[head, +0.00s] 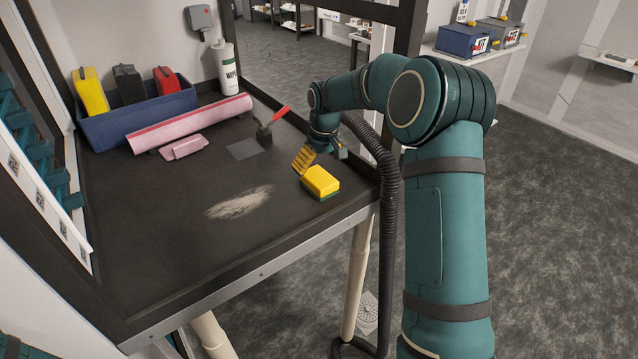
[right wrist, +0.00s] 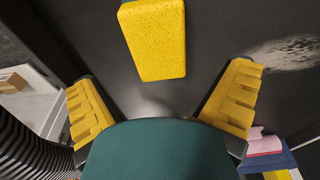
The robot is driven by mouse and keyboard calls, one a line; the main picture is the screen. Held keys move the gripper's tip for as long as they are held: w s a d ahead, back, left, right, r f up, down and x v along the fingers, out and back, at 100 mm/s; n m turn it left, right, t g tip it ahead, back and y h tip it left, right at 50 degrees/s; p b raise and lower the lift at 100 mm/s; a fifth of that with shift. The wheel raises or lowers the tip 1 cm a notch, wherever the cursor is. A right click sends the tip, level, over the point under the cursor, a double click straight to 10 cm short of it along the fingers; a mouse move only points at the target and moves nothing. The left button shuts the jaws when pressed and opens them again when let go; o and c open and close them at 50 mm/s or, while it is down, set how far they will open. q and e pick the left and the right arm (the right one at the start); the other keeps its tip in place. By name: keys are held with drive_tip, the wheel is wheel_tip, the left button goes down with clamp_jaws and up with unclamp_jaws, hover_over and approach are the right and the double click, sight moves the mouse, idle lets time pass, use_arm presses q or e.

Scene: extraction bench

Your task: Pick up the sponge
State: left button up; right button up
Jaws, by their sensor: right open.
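A yellow sponge with a green underside (head: 320,181) lies on the dark bench top near its right edge. It also shows in the right wrist view, as a yellow block (right wrist: 154,40) at the top middle. My right gripper (head: 312,165) is just behind the sponge in the head view. In the right wrist view its two yellow fingers (right wrist: 160,98) are spread wide and empty, one to each side below the sponge. The sponge lies ahead of the fingers, not between them. My left gripper is not in view.
A pale dust patch (head: 240,203) lies left of the sponge. A brush with a red handle (head: 269,125), a pink roll (head: 190,123), a pink block (head: 184,148), a blue bin (head: 103,131) and a wipes bottle (head: 226,68) stand behind. A black hose (head: 388,220) hangs at the right edge.

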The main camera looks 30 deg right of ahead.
sight(319, 176)
drive_tip(key=shift+w+d+f, duration=0.1)
drive_tip(key=shift+w+f, duration=0.05)
drive_tip(key=shift+f, duration=1.25)
drive_tip(key=shift+w+f, duration=0.1)
drive_tip(key=shift+f, duration=1.25)
drive_tip(key=shift+r, duration=0.1)
drive_tip(key=c, duration=1.1)
